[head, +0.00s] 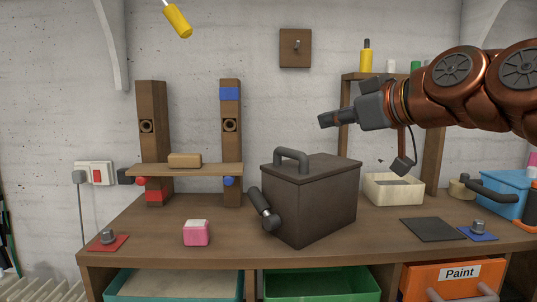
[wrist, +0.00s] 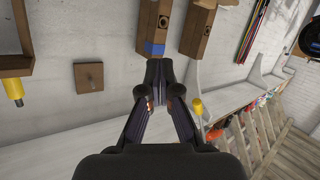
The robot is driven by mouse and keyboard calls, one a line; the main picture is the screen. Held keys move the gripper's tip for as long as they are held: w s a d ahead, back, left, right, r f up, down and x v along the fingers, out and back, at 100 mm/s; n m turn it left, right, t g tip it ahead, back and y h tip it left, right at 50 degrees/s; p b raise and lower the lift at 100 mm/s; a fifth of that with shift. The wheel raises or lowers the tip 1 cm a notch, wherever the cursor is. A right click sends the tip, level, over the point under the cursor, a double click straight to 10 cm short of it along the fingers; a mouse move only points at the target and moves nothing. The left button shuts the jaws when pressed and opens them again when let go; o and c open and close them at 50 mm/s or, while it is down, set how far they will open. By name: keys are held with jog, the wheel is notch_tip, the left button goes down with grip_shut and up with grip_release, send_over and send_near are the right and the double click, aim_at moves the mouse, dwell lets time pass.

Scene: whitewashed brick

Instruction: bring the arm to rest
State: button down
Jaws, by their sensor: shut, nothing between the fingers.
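My arm reaches in from the right in the head view, copper-coloured, roughly level above the workbench (head: 230,240). My gripper (head: 325,120) points left, in the air above the dark lidded box (head: 315,200), apart from it. In the wrist view my gripper (wrist: 157,72) has its dark fingers together at the tips, with nothing between them. Beyond the tips are the white wall and the wooden posts.
The dark box has a raised handle on its lid. Left of it are a pink block (head: 196,235) and two wooden posts (head: 155,125) carrying a shelf (head: 190,168). A cream bin (head: 394,189) and blue container (head: 503,202) stand right. A yellow-handled tool (head: 178,22) is high up.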

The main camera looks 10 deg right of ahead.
jog(key=s+a+f+m+g+h+p, duration=0.2)
jog(key=s+a+f+g+p, duration=0.7)
jog(key=p, duration=0.6)
jog(key=s+d+f+m+g+h+p, duration=0.1)
jog(key=s+f+m+g+p, duration=0.1)
jog(key=s+p, duration=0.4)
jog(key=s+d+f+m+g+h+p, duration=0.2)
jog(key=s+f+g+p, duration=0.2)
jog(key=s+f+p, duration=0.3)
jog(key=s, duration=0.5)
jog(key=shift+s+m+g+h, duration=0.2)
jog(key=shift+m+g+h, duration=0.1)
jog(key=shift+m+g, duration=0.1)
jog(key=shift+d+f, duration=0.1)
